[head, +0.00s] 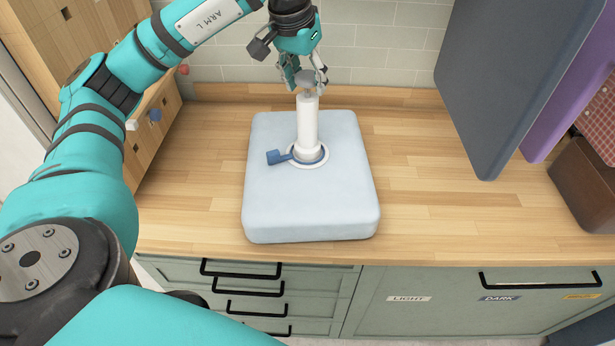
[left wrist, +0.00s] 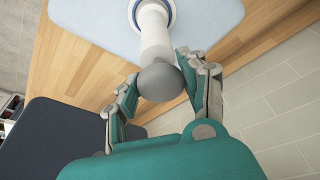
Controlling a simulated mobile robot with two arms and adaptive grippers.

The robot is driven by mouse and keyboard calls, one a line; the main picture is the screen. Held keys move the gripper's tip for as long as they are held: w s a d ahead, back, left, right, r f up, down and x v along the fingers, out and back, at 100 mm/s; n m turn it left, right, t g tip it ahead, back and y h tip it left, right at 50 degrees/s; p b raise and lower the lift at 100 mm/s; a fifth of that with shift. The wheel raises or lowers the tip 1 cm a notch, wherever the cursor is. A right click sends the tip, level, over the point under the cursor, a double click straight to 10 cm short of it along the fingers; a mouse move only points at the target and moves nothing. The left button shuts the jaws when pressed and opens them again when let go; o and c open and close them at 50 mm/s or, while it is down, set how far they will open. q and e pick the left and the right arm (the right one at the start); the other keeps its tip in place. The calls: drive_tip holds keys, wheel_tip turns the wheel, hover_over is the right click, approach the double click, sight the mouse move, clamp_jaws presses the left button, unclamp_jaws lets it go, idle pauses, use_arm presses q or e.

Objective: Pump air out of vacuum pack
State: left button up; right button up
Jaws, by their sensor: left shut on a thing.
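The vacuum pack (head: 270,208) is a pale blue, puffed-up rectangular block lying flat on the wooden counter. A white cylindrical pump (head: 307,122) stands upright on its valve ring, with a blue cap (head: 275,157) open to the left of the ring. My left gripper (head: 305,80) is above the pump and shut on its grey knob. In the left wrist view the grey pump knob (left wrist: 160,82) sits between the fingers, with the white pump body and pale pack (left wrist: 95,14) beyond. My right gripper is not in view.
The wooden counter (head: 440,215) has free room left and right of the pack. A tiled wall (head: 375,55) is behind. A dark grey panel (head: 505,80) hangs at the right, near a brown basket (head: 585,185). Wooden drawers (head: 150,125) stand at the left.

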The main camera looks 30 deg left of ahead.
use_arm(q)
drive_tip(key=shift+r+p, duration=2)
drive_tip(key=shift+r, duration=0.45)
drive_tip(key=shift+f+b, duration=2.2)
drive_tip(key=shift+f, duration=0.75)
drive_tip(key=shift+r+p, duration=2.05)
drive_tip(key=shift+r, duration=0.5)
